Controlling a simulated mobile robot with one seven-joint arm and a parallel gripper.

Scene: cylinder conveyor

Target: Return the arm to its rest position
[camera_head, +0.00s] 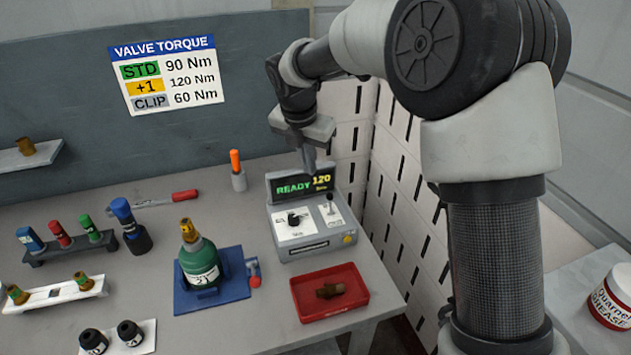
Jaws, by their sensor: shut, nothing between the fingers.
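My arm reaches in from the right and bends over toward the back of the bench. My gripper (310,168) points down with its fingers together and empty. I cannot tell whether the fingertips touch the box. The box carries a black knob on its left panel and a small lever on its right panel.
A green cylinder (199,262) with a brass valve stands in a blue holder (236,287). An orange-topped tool (236,170) stands behind. Racks of bottles and fittings fill the left. A perforated wall (395,190) is close on the right.

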